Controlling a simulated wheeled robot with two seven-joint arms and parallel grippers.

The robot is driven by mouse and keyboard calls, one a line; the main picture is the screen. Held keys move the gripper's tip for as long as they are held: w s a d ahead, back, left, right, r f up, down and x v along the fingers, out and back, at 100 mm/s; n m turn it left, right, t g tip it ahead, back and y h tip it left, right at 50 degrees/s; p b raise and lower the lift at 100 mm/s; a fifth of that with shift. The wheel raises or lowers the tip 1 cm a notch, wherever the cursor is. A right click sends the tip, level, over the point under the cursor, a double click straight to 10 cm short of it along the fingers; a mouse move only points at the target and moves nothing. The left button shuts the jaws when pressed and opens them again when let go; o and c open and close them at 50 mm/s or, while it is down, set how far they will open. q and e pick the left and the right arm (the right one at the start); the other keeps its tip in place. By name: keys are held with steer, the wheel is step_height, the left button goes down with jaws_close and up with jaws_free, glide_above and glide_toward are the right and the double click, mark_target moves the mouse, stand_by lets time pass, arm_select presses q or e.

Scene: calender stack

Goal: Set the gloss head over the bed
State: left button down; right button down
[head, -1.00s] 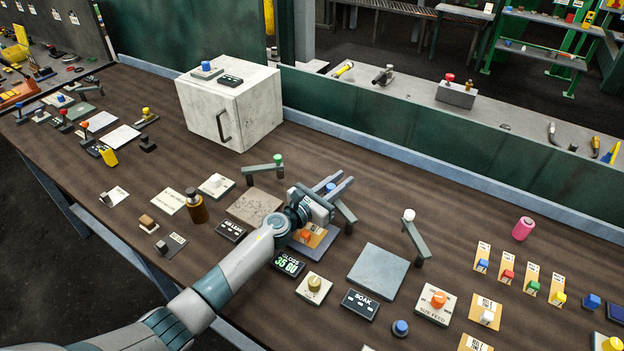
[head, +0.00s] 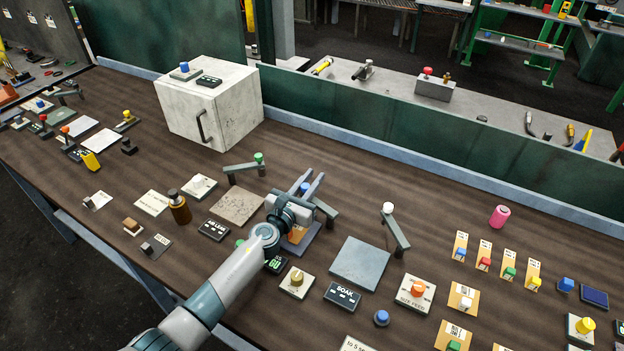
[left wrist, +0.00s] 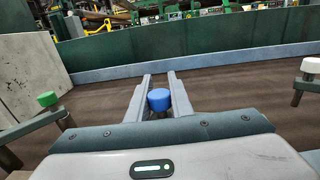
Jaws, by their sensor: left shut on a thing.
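My left gripper (head: 311,183) is shut on the blue knob (head: 304,187) of a grey swing bar (head: 325,208), which I take for the gloss head. In the left wrist view the blue knob (left wrist: 158,100) sits between the two fingers. The bar's near end is on a short post; its knob end points away from me. Below my wrist lies a blue-grey bed plate (head: 306,245) with an orange-tan card on it, partly hidden by my gripper. A GLOSS display (head: 276,265) is mostly covered by my forearm. My right gripper is not in view.
A green-knobbed bar (head: 243,167) stands to the left and a white-knobbed bar (head: 397,232) to the right. A bare grey plate (head: 360,263) lies beside the SOAK box (head: 342,296). A white cabinet (head: 212,105) stands behind left. Table beyond the fingers is clear.

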arm_select(q)
steer(key=c, duration=1.6)
jaws_free()
steer(key=shift+r, duration=0.1)
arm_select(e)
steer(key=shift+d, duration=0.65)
